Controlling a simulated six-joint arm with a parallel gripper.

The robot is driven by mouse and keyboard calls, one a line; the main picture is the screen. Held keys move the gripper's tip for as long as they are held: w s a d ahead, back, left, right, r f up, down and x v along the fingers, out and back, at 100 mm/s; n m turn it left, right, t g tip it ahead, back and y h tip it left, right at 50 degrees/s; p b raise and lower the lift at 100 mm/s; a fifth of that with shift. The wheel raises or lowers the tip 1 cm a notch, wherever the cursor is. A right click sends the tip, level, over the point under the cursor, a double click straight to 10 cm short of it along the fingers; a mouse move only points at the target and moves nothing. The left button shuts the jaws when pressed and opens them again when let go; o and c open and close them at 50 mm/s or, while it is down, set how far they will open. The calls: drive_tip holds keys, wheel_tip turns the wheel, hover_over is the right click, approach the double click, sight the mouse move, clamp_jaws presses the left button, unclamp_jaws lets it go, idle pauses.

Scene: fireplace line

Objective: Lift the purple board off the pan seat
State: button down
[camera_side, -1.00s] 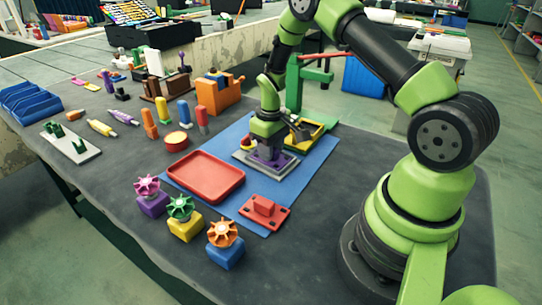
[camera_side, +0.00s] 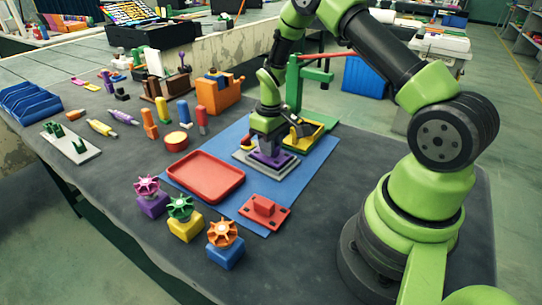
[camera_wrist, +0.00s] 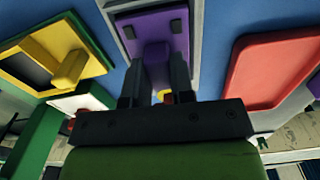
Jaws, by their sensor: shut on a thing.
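The purple board (camera_side: 284,161) is a flat plate with a raised handle. It is at the grey pan seat (camera_side: 243,157) on the blue mat; I cannot tell whether a gap lies under it. In the wrist view the purple board (camera_wrist: 140,22) fills the top middle, with the grey edge of the pan seat (camera_wrist: 196,30) beside it. My gripper (camera_side: 268,144) is over the board, pointing down. In the wrist view the fingers of my gripper (camera_wrist: 155,75) stand either side of the handle, shut on it. The fingers partly hide the handle.
A red tray (camera_side: 205,175) lies left of the seat, and a red board with a handle (camera_side: 265,209) lies in front. A yellow tray (camera_side: 316,127) and green stand (camera_side: 296,85) are close behind. Colored knobs on blocks line the table's front edge.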

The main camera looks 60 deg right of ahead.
drive_tip(key=shift+r, duration=0.15)
drive_tip(key=shift+r, duration=1.4)
